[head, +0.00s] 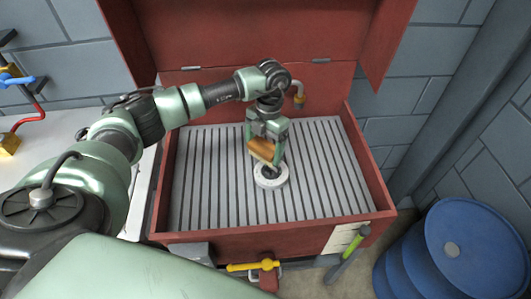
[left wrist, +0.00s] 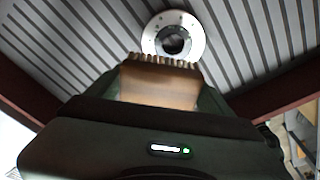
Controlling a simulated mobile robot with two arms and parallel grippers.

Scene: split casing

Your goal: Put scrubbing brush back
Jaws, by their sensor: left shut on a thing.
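The scrubbing brush (head: 262,150) is a small orange-brown wooden block. My left gripper (head: 264,154) is shut on it, with one green finger on each side, and holds it over the slatted floor of the red basin (head: 212,238). In the left wrist view the brush (left wrist: 158,88) sits between the fingers, with a row of pale bristles along its far edge. A light grey ring (head: 270,183) with a dark centre lies on the slats just in front of and below the brush. The ring also shows in the left wrist view (left wrist: 195,47). My right gripper is not in view.
The basin's red lid (head: 245,30) stands open behind. A brass spout (head: 299,95) is at the back. A yellow handle (head: 253,266) and a green-handled tool (head: 350,246) are at the front. A blue barrel (head: 450,250) stands right. The slats (head: 325,180) are otherwise bare.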

